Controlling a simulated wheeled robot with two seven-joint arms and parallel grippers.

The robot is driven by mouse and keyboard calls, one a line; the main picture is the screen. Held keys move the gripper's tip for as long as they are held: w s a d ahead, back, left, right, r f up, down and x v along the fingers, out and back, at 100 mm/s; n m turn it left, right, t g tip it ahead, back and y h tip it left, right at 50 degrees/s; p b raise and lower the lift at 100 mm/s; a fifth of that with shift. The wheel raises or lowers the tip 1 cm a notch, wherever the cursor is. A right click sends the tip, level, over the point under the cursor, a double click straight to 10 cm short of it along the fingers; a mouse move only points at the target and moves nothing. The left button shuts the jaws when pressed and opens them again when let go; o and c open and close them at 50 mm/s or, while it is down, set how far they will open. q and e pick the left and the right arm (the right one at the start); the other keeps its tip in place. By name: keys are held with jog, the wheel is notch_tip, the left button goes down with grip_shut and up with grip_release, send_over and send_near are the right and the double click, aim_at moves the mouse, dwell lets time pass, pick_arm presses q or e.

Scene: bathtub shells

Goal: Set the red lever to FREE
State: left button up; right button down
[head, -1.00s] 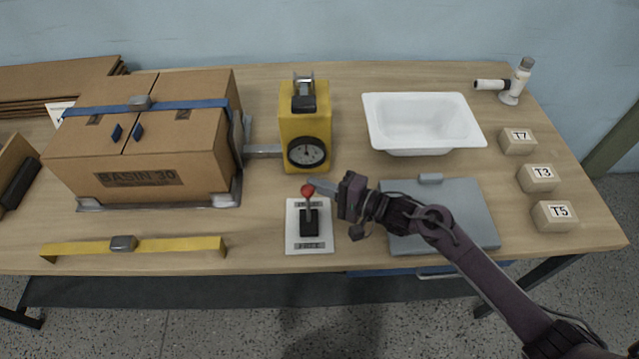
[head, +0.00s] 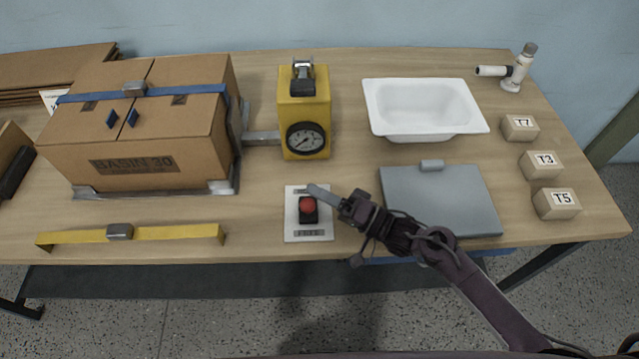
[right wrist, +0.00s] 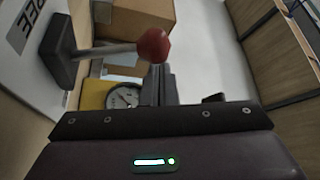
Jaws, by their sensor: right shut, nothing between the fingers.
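The red lever knob (head: 308,206) sits over the black lever base (head: 308,218) on a white plate (head: 294,232). In the head view the shaft is mostly hidden behind the knob, so the lever points toward the camera. A FREE label (head: 309,233) is at the plate's near edge. My right gripper (head: 316,190) is shut and empty, its fingertips just behind the knob. In the right wrist view the knob (right wrist: 153,45) is at the tips of my fingers (right wrist: 158,85); I cannot tell if they touch. My left gripper is not in view.
A yellow device with a dial (head: 304,110) stands behind the plate. A strapped carton (head: 140,135) is at left, a yellow bar (head: 175,233) in front of it. A grey lidded slab (head: 440,200), a white basin (head: 425,110) and labelled blocks (head: 556,203) are at right.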

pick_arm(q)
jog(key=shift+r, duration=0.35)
pick_arm(e)
jog(key=shift+s, duration=0.45)
jog(key=shift+f, duration=0.2)
jog(key=shift+s, duration=0.1)
